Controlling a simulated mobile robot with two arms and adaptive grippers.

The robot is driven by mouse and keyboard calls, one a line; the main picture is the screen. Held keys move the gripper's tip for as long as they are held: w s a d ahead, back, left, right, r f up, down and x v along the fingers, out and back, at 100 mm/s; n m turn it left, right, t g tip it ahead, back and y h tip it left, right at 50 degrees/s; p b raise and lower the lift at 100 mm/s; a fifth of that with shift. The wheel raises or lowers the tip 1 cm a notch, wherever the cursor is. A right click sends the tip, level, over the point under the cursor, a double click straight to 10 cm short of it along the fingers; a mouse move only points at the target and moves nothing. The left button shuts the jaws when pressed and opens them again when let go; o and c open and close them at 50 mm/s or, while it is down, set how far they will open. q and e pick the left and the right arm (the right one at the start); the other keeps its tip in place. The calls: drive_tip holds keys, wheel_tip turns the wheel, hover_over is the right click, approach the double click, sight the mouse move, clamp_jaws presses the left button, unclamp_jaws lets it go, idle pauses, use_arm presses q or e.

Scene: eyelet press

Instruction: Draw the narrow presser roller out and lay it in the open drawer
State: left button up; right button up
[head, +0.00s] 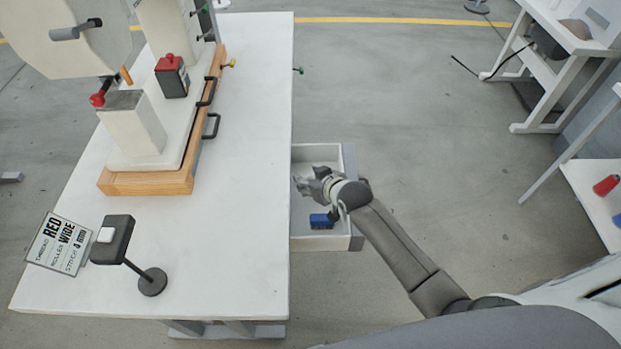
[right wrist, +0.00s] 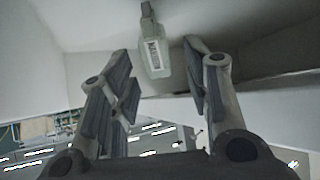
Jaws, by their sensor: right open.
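The open drawer (head: 343,165) sticks out from the right side of the white table. My right gripper (head: 308,184) is over the drawer, its fingers spread. In the right wrist view my right gripper (right wrist: 160,85) is open with nothing clamped. A pale piece with a short grey stem and a printed label, perhaps the narrow presser roller (right wrist: 153,52), shows between and beyond the fingertips. It seems to be against the pale drawer surface; its label is too small to read. I cannot make it out in the head view. My left gripper is not in view.
A blue block (head: 320,221) lies in the drawer's near part. The press (head: 135,130) stands on a wood-edged base, with a red-topped dark block (head: 172,76) and a red knob (head: 97,99). A sign (head: 60,243) and a button stand (head: 152,281) are nearer. The table's right side is clear.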

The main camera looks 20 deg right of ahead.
drive_tip(key=v, duration=1.2)
idle(0.7)
